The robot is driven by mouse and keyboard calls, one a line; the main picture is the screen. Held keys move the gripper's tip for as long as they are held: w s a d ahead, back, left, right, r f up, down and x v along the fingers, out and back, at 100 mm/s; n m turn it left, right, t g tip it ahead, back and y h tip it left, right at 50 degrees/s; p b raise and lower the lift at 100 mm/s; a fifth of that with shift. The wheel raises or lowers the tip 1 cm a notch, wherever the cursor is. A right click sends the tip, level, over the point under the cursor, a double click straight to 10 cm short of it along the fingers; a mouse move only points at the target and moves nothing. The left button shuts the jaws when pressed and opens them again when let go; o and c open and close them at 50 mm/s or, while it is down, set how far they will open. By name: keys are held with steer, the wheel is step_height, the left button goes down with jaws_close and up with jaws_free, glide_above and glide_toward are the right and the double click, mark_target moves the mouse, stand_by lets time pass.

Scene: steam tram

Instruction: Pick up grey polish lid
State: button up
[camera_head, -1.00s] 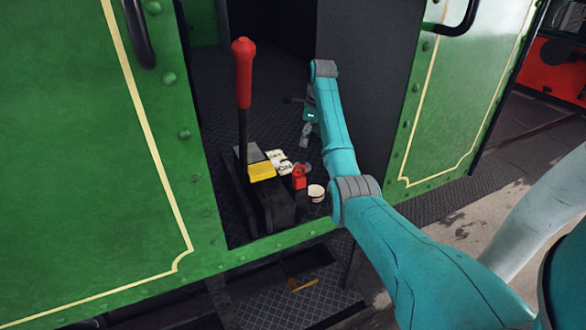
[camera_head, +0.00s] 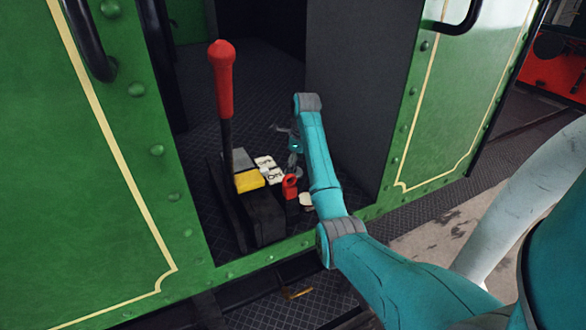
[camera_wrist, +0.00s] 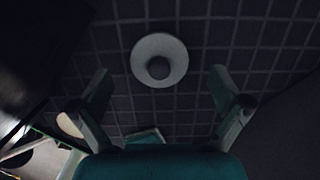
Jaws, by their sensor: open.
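A round grey lid with a darker round knob at its centre (camera_wrist: 159,60) lies on the dark ribbed floor in the wrist view. My gripper (camera_wrist: 157,88) is open and empty. Its two fingers stand apart to the left and right, and the lid shows between and beyond the fingertips. In the head view my gripper (camera_head: 293,160) points down just behind a small red object. The lid is small and partly hidden there by the gripper.
A black lever stand with a red handle (camera_head: 221,80) rises left of my arm. Near its base are a yellow block (camera_head: 249,180), white cards (camera_head: 268,170), the red object (camera_head: 290,186) and a pale tin (camera_head: 306,200). Green cab panels (camera_head: 120,200) and a dark wall (camera_head: 345,100) flank the opening.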

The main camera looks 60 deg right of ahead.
steer(key=shift+w+a+f, duration=0.1)
steer(key=shift+f, duration=0.55)
steer(key=c, duration=1.1)
